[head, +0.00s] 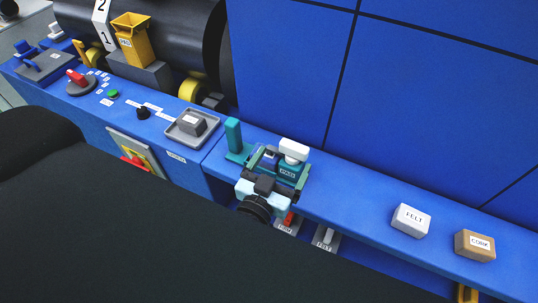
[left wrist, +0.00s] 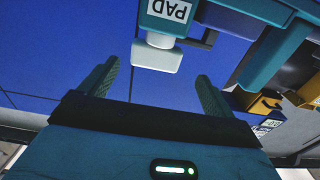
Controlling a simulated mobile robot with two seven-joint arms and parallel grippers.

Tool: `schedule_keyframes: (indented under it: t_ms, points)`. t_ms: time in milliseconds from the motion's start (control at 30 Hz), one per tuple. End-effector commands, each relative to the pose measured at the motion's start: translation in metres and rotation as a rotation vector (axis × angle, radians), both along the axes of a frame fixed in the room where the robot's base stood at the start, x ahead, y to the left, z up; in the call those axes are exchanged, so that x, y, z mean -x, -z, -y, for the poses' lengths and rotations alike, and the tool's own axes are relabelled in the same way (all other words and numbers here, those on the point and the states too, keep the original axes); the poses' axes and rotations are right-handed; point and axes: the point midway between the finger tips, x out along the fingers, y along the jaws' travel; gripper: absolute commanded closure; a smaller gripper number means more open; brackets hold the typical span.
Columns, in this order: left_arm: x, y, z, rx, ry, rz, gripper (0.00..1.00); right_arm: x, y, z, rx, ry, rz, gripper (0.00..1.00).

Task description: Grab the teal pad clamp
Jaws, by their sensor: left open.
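The teal pad clamp stands on the blue ledge in the middle of the head view, with a teal upright post (head: 234,137), a white knob (head: 293,150) and a plate labelled PAD (head: 287,173). My left gripper (head: 279,163) is at the clamp and partly covers it. In the left wrist view the gripper's two fingers (left wrist: 157,70) are apart with nothing between them. The white knob (left wrist: 155,56) lies just beyond the gap, with the PAD label (left wrist: 170,10) behind it and the teal post (left wrist: 268,50) to the right. My right gripper is not in view.
A FELT block (head: 411,220) and a CORK block (head: 474,245) sit on the ledge to the right. A blue panelled wall (head: 400,90) rises behind. The ledge between clamp and FELT block is clear.

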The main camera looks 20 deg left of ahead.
Motion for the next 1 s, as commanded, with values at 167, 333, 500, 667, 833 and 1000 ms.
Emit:
schedule_keyframes:
  t_ms: [167,333,500,667,833,1000]
  points:
    - [-0.018,-0.001,0.001,0.0,-0.001,0.004,0.11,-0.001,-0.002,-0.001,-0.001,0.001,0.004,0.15]
    - [-0.024,0.0,0.001,0.0,0.0,0.002,0.11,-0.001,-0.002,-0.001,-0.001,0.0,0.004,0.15]
    - [-0.037,0.001,0.004,0.002,-0.002,0.002,0.11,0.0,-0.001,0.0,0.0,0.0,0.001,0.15]
    - [-0.06,0.002,0.009,0.003,-0.002,0.002,0.11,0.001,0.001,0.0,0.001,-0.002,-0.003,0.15]
    - [-0.074,0.002,0.009,0.0,0.0,0.002,0.11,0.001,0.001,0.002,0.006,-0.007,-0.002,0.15]
    - [-0.076,0.002,0.009,0.0,0.001,0.001,0.11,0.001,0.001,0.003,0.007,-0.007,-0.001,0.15]
